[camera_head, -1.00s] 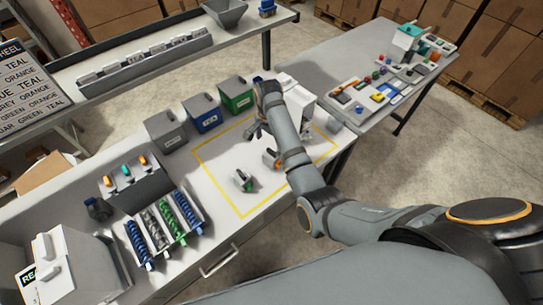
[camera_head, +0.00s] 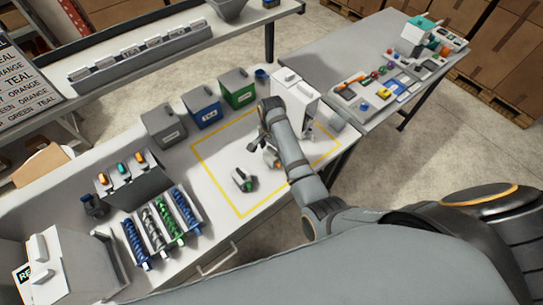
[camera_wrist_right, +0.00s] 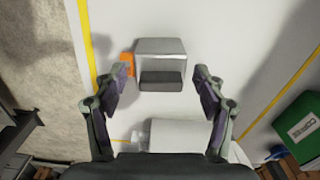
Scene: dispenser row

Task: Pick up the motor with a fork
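Two small grey motors lie inside the yellow outline on the bench. One has green on it (camera_head: 243,180); the other has orange on it (camera_head: 270,158) and lies to its right, partly hidden by my right arm. In the wrist view a grey block-shaped motor with an orange part (camera_wrist_right: 160,58) lies between the fingers. I cannot make out a fork on either motor. My right gripper (camera_head: 260,142) is over the orange-marked motor. In the wrist view its fingers (camera_wrist_right: 158,88) are spread, apart from the motor on both sides. My left gripper is not in view.
Grey, blue (camera_head: 202,107) and green (camera_head: 237,87) bins stand behind the outline. A white machine (camera_head: 296,92) stands close behind my right arm. Coil dispensers (camera_head: 158,230) stand at the left. A second table (camera_head: 335,50) holds small parts. The outline's left part is clear.

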